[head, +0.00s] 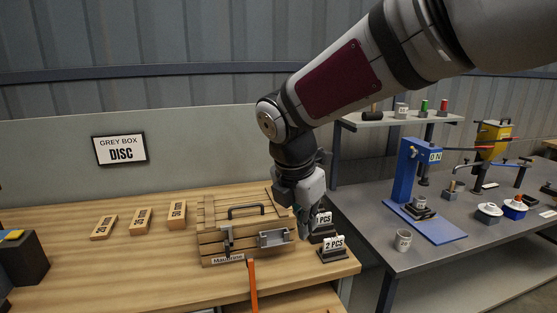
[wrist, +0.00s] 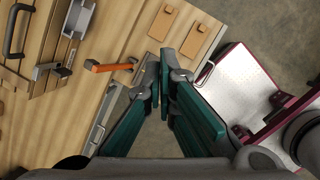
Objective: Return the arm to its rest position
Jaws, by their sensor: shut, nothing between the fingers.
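My arm reaches in from the upper right in the head view. My gripper (head: 304,232) points down beside the right end of the wooden box on the bench. In the wrist view my gripper (wrist: 160,85) shows its green fingers shut together at the tips, with nothing between them.
The wooden box (head: 222,215) has a black handle and metal latches. Sign stands (head: 332,252) stand close to my gripper. Wooden blocks (head: 141,219) lie left. A grey table (head: 395,261) holds a blue press (head: 403,175) and a cup (head: 403,240).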

